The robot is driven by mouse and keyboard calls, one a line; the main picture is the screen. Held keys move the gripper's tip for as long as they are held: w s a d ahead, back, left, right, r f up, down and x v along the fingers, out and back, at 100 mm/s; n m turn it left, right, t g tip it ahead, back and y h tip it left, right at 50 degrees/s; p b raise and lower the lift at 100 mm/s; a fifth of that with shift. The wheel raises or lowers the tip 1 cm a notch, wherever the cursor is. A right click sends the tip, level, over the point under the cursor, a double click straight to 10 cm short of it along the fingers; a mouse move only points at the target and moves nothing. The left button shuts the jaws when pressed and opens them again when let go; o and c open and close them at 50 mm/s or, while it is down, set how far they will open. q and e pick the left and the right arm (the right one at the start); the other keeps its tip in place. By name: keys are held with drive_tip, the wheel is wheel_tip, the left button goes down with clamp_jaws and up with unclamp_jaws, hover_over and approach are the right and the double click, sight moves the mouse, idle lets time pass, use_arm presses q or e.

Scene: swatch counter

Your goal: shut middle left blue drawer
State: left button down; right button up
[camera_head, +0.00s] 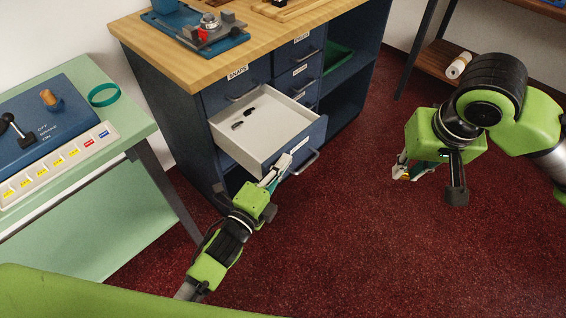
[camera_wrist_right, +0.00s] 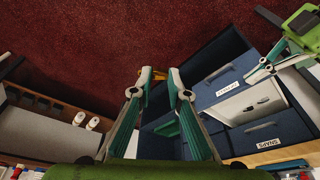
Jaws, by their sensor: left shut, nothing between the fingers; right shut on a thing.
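The middle left blue drawer (camera_head: 311,142) stands pulled out of the dark blue cabinet, with its pale interior showing. Two small dark items (camera_head: 243,119) lie inside. It also shows open in the right wrist view (camera_wrist_right: 244,104). My left gripper (camera_head: 279,169) is shut and empty at the drawer's front, left of its bar handle; I cannot tell whether it touches. It also shows in the wrist view's upper right (camera_wrist_right: 279,64). My right gripper (camera_head: 401,173) is off to the right over the carpet, shut on a small yellow-orange thing (camera_wrist_right: 153,77), mostly hidden by the fingers.
The cabinet's wooden top (camera_head: 215,62) carries a blue tool fixture (camera_head: 208,32). Open shelves (camera_head: 345,85) are at the cabinet's right. A green bench (camera_head: 115,125) with a blue control panel stands at left. A shelf (camera_head: 440,60) holds white rolls. Red carpet is clear in front.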

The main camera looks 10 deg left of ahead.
sight(235, 137)
use_arm(q)
drive_tip(key=shift+w+a, duration=0.3)
drive_tip(key=shift+a, duration=0.1)
drive_tip(key=w+a, duration=0.3)
drive_tip(key=a, duration=0.2)
drive_tip(key=w+a, duration=0.4)
drive_tip(key=a, duration=0.1)
drive_tip(key=w+a, duration=0.3)
drive_tip(key=a, duration=0.2)
drive_tip(key=shift+w+b, duration=0.4)
drive_tip(key=shift+d+f, duration=0.1)
drive_tip(key=shift+d, duration=0.05)
